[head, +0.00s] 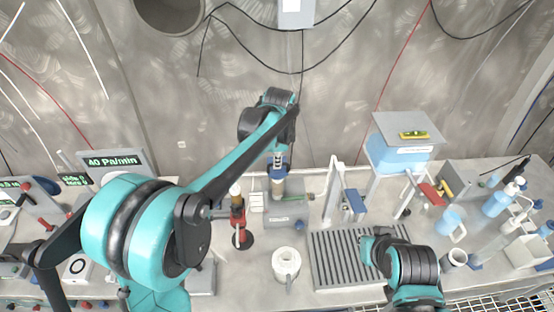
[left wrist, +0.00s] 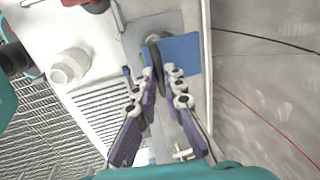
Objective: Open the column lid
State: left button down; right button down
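My left gripper (head: 279,160) points down over the column (head: 278,187), a small upright brownish cylinder on a grey base (head: 287,210). In the left wrist view, the purple fingers (left wrist: 160,78) have a gap between their grey-padded tips. A dark, narrow rounded part (left wrist: 153,50) shows just beyond the tips, beside a flat blue piece (left wrist: 181,54); I cannot tell which of these is the lid. The gripper hides the column's top in the head view. Contact cannot be made out. My right arm (head: 412,268) shows at lower right; its fingers are not visible.
A red-and-black stand (head: 239,220) is close left of the column. A white jug (head: 286,263) stands in front, a ribbed tray (head: 350,270) to its right. A white post (head: 333,190) and blue block (head: 356,201) stand right of the column. A tunnel wall rises behind the bench.

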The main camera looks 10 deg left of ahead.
pick_arm(q)
jog(key=w+r+g+p, duration=0.2)
jog(key=g+p, duration=0.1)
jog(key=shift+w+a+h, duration=0.2)
jog(key=shift+h, duration=0.1)
jog(key=w+g+p, duration=0.1)
jog(key=g+p, duration=0.1)
jog(key=shift+w+a+r+g, duration=0.15)
jog(key=shift+w+r+g, duration=0.15)
jog(key=shift+w+r, duration=0.05)
jog(key=shift+w+a+g+h+p, duration=0.1)
jog(key=shift+w+g+h+p, duration=0.2)
jog(key=shift+w+g+p, duration=0.55)
jog(key=shift+s, duration=0.25)
